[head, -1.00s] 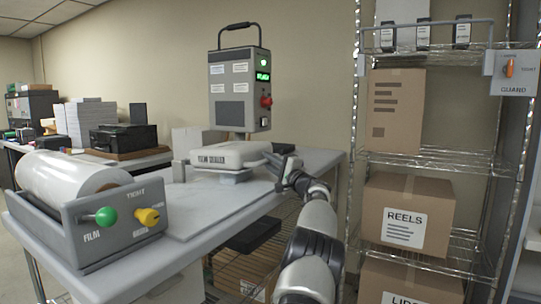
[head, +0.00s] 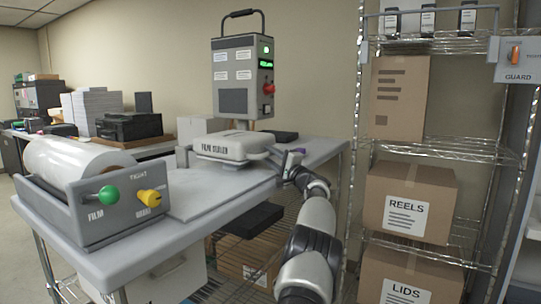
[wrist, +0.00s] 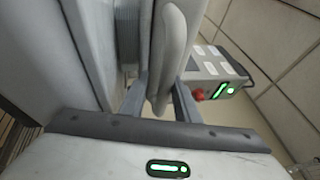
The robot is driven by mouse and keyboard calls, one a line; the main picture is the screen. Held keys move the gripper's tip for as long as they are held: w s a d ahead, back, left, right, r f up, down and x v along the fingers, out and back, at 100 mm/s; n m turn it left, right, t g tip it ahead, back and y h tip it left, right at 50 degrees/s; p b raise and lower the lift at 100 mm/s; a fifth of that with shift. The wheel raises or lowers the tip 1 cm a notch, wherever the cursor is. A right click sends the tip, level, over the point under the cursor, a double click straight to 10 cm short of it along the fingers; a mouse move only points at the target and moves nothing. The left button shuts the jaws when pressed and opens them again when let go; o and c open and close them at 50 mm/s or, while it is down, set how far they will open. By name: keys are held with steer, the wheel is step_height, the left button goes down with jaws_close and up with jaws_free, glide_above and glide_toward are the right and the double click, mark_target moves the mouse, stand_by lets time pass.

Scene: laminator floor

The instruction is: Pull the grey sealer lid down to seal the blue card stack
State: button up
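The sealer lid (head: 230,147), pale grey and marked FILM SEALER, lies low and nearly level over its base on the bench in the head view. My gripper (head: 285,164) is at the lid's right side. In the wrist view my gripper (wrist: 160,98) has one finger on each side of the lid's rounded grey handle bar (wrist: 163,60) and looks shut on it. The blue card stack is not visible; the lid hides the space below it.
A control box (head: 243,75) with green lights stands behind the sealer. A film roll holder (head: 108,208) with green and yellow knobs sits at the bench's front left. A wire shelf with boxes (head: 408,204) stands close on my arm's right.

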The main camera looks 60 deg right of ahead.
steer(key=shift+f, duration=0.25)
steer(key=shift+s+a+f+b, duration=0.1)
steer(key=shift+s+a+b, duration=0.05)
steer(key=shift+s+b, duration=0.35)
steer(key=v, duration=1.6)
steer(key=shift+a+r+b, duration=0.2)
steer(key=shift+a+b, duration=0.05)
steer(key=shift+b, duration=0.1)
steer(key=shift+s, duration=0.1)
